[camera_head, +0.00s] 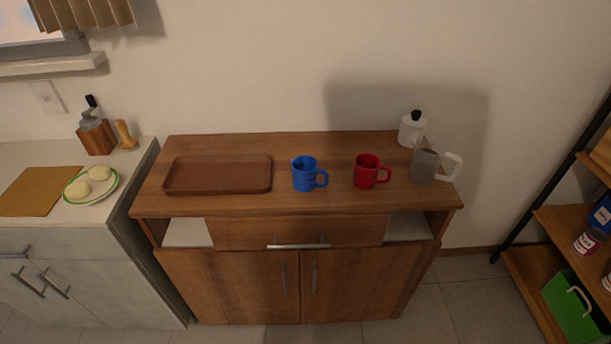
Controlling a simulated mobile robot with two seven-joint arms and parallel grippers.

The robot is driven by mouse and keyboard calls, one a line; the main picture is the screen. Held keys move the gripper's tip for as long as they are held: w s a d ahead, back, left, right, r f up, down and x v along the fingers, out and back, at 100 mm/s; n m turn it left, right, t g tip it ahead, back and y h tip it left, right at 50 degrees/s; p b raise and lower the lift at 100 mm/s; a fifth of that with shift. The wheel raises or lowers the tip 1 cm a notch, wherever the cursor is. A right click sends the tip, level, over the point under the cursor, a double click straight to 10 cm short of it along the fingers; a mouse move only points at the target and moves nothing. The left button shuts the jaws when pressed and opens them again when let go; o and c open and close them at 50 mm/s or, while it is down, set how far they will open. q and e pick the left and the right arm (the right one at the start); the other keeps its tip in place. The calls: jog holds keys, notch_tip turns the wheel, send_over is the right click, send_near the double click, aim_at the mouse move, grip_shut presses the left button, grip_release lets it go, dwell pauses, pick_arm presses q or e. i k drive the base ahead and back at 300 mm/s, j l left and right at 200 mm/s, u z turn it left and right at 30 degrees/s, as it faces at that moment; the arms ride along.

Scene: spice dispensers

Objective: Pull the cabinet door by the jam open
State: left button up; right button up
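A wooden cabinet (225,285) stands against the wall in the middle. Its left door (222,287) and right door (355,287) look shut. Neither of my grippers is in view.
A brown tray (218,174), blue mug (305,174), red mug (366,171), grey pitcher (424,167) and white pot (411,129) stand on the cabinet top. A counter (60,238) adjoins the left. The floor (455,305) right of the cabinet is clear.

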aim_at(239, 299)
jog(key=u, duration=0.65)
